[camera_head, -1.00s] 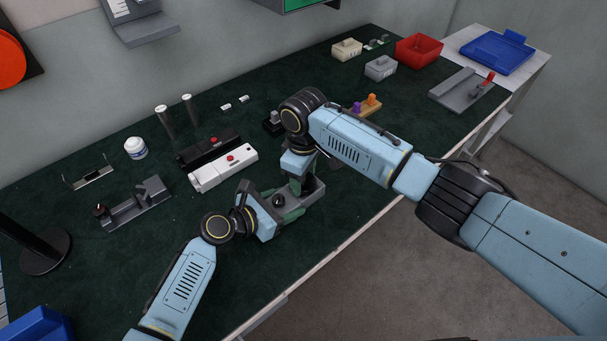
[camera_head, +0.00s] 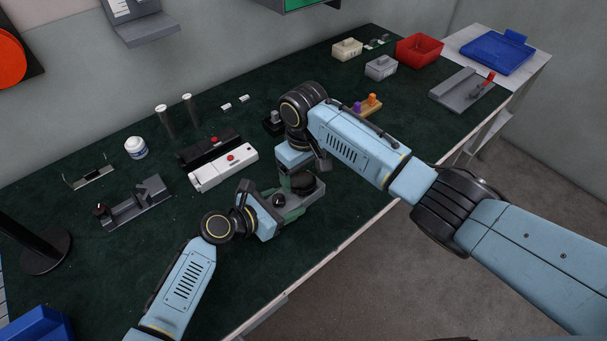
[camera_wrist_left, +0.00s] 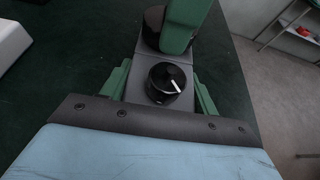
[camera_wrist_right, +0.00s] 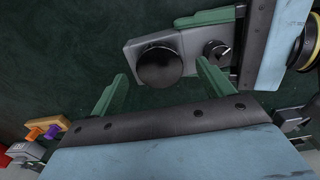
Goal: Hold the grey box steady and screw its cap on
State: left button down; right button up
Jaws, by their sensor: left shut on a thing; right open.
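The grey box (camera_head: 314,191) is near the table's front edge. In the left wrist view the box (camera_wrist_left: 134,88) lies between the green fingers of my left gripper (camera_wrist_left: 168,92), which is shut on it beside a small black knob with a white mark (camera_wrist_left: 166,78). The round black cap (camera_head: 304,184) sits on the box's other end; it also shows in the right wrist view (camera_wrist_right: 160,67). My right gripper (camera_wrist_right: 160,88) is open, its fingers apart on either side of the cap. Whether they touch it, and how the cap is seated, I cannot tell.
A white box with a red button (camera_head: 225,168) and a black one (camera_head: 208,146) lie behind my left gripper. A grey fixture (camera_head: 136,204) is at left. A peg block (camera_head: 367,105), grey box (camera_head: 380,68) and red bin (camera_head: 419,49) are farther right.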

notch_tip(320, 180, up, 11)
dwell(0.3)
jog(key=shift+f, duration=0.1)
pick_arm(q)
jog(key=shift+c, duration=1.6)
grip_release()
jog(key=p+v, duration=0.2)
jog(key=v, duration=1)
jog(key=shift+w, duration=0.1)
jog(key=shift+v, duration=0.75)
pick_arm(e)
jog(key=shift+r, duration=1.1)
